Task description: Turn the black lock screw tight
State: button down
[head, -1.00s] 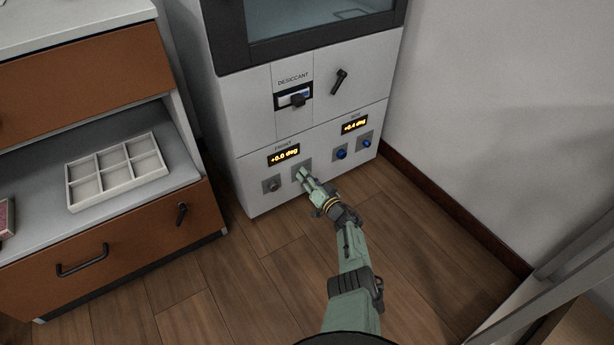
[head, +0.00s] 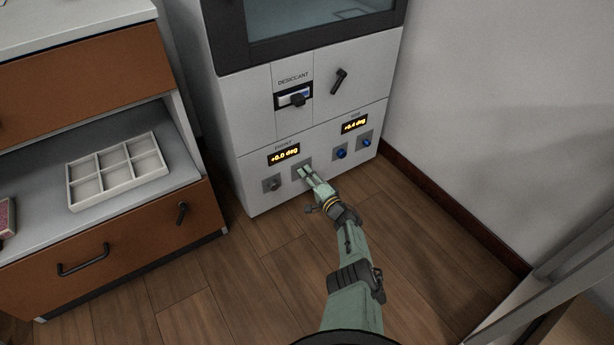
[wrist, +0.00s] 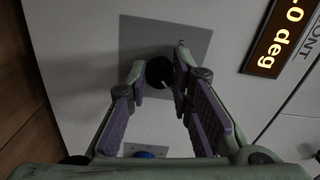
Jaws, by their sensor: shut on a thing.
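The black lock screw (wrist: 157,72) is a round dark knob with a pale mark, on a grey square plate (wrist: 190,42) in the wrist view. My gripper (wrist: 160,76) has one finger on each side of the screw and is shut on it. In the head view my gripper (head: 305,171) reaches the second plate from the left on the cabinet's lower front and hides the screw there. The display (head: 284,155) above that plate reads +0.0 deg.
A brown drawer unit (head: 120,245) with a white sectioned tray (head: 118,171) stands at left. The wooden floor in front is clear.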

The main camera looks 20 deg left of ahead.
aim_at(302, 148)
jog(key=shift+m, duration=0.4)
jog(key=c, duration=1.4)
grip_release()
jog(key=shift+r, duration=0.15)
notch_tip(302, 148, up, 2)
jog(key=shift+d, duration=0.1)
jog(key=o, duration=0.6)
jog(key=r, duration=0.8)
jog(key=shift+w+d+r, duration=0.15)
jog(key=shift+w, duration=0.05)
jog(key=shift+s, duration=0.1)
jog(key=c, duration=0.6)
